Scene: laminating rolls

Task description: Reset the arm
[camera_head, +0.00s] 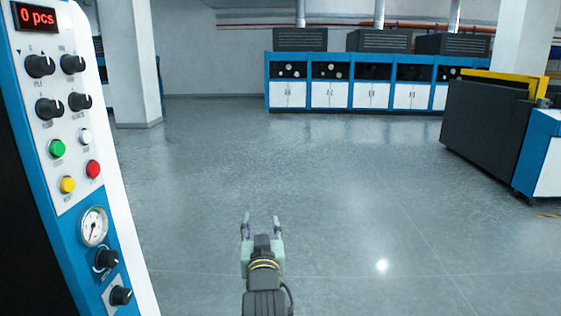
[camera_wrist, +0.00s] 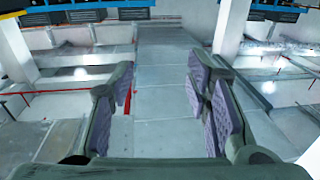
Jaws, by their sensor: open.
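My gripper (camera_head: 262,222) is at the lower middle of the head view, held out over the open floor. Its two fingers are apart and nothing is between them. In the wrist view my gripper (camera_wrist: 160,90) shows large, with its purple-grey finger pads spread and the gap empty. Its fingers touch nothing in either view.
A control panel (camera_head: 75,130) with knobs, colored buttons, a gauge and a "0 pcs" display stands close at left. Blue-and-white cabinets (camera_head: 330,93) line the back. A dark machine (camera_head: 485,125) stands at right. A white pillar (camera_head: 135,70) is behind. The grey floor (camera_head: 330,180) is clear.

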